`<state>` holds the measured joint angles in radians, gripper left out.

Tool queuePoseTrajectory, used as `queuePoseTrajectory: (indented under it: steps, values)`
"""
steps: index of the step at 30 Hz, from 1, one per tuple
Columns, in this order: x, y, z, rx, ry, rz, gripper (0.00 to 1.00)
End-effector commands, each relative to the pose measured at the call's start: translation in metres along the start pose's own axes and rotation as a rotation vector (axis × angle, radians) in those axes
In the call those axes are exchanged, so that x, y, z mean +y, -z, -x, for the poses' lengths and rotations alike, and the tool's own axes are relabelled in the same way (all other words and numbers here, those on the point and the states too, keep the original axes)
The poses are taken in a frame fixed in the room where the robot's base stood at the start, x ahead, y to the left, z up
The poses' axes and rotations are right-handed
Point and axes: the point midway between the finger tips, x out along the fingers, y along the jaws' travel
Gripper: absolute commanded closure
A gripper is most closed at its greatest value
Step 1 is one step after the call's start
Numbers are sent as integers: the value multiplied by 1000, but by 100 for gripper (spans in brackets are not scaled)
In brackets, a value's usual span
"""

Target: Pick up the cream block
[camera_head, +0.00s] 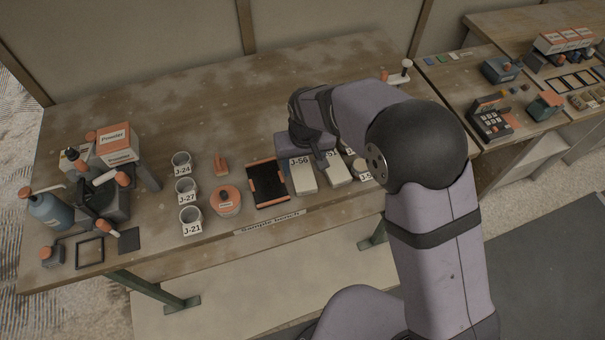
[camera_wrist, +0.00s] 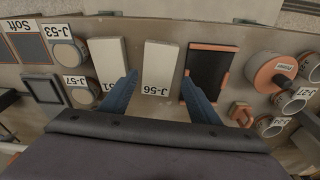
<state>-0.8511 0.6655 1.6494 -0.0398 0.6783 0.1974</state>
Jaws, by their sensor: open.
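Two cream blocks lie side by side on the workbench. One cream block (camera_head: 304,182) is by the J-56 label; in the wrist view (camera_wrist: 160,62) it lies between my two fingers. The other cream block (camera_head: 341,175) is by a partly hidden label ending in 51; it also shows in the wrist view (camera_wrist: 108,60), with the left-hand finger near its corner. My gripper (camera_wrist: 160,90) is open and empty, fingers on either side of the J-56 block in the picture. I cannot tell its height above the block.
A black tray with orange corners (camera_head: 266,186) lies beside the J-56 block. An orange-lidded pot (camera_head: 226,201) and grey cups (camera_head: 186,190) stand further left. Round grey pieces (camera_wrist: 66,53) lie past the other block. The bench's back is mostly clear.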

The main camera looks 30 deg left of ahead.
Motion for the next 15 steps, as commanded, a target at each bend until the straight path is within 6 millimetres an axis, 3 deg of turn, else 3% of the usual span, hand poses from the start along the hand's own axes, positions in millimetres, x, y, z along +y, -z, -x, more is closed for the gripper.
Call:
queuePoseTrajectory:
  steps: [15]
  values:
    - [3,4,-46,-2,0,0,44]
